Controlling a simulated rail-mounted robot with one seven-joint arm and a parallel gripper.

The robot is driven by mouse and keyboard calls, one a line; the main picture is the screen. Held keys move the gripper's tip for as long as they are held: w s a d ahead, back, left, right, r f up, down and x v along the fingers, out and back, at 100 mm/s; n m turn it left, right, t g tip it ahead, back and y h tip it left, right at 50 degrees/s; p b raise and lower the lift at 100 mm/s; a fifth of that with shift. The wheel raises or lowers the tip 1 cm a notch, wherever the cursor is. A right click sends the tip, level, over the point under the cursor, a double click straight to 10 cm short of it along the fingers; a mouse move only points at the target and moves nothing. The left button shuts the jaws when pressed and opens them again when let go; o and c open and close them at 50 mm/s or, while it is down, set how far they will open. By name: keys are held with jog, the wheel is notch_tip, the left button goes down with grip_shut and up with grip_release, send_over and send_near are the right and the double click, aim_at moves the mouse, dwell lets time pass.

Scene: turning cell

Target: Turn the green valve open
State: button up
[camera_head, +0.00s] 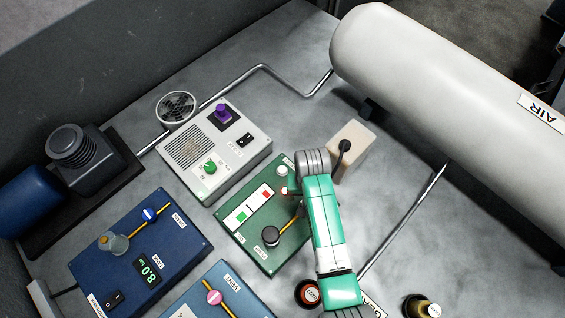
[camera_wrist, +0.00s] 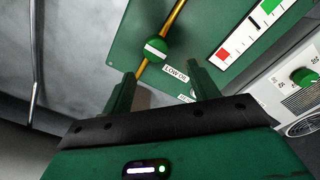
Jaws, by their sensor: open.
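The green valve (camera_wrist: 155,50) is a round green knob with a white bar, set on a brass pipe on the green panel (camera_wrist: 130,38). Its white bar lies roughly crosswise to the pipe. My gripper (camera_wrist: 160,70) is open and empty, its two dark green fingers pointing toward the panel. In the wrist view the knob appears just beyond the fingertips, between their lines, with no visible contact. In the head view the green panel (camera_head: 232,222) is partly covered by my arm, which hides the valve, and the fingers cannot be made out.
A grey box (camera_head: 240,165) with a green knob (camera_head: 209,167) and purple knob stands behind the panel. A blue panel (camera_head: 180,255) with a blue valve (camera_head: 149,213) is left; another has a pink valve (camera_head: 214,297). A white air tank (camera_head: 450,110) and beige block (camera_head: 347,165) are right.

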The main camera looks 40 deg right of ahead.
jog(key=shift+s+f, duration=0.1)
jog(key=shift+s, duration=0.1)
jog(key=f, duration=0.2)
jog(key=f+b, duration=0.1)
jog(key=f, duration=0.3)
jog(key=shift+s+f+b, duration=0.3)
jog(key=shift+f, duration=0.05)
jog(key=shift+w+f, duration=0.1)
jog(key=shift+f, duration=0.4)
jog(key=shift+c, duration=0.5)
jog(key=c, duration=0.9)
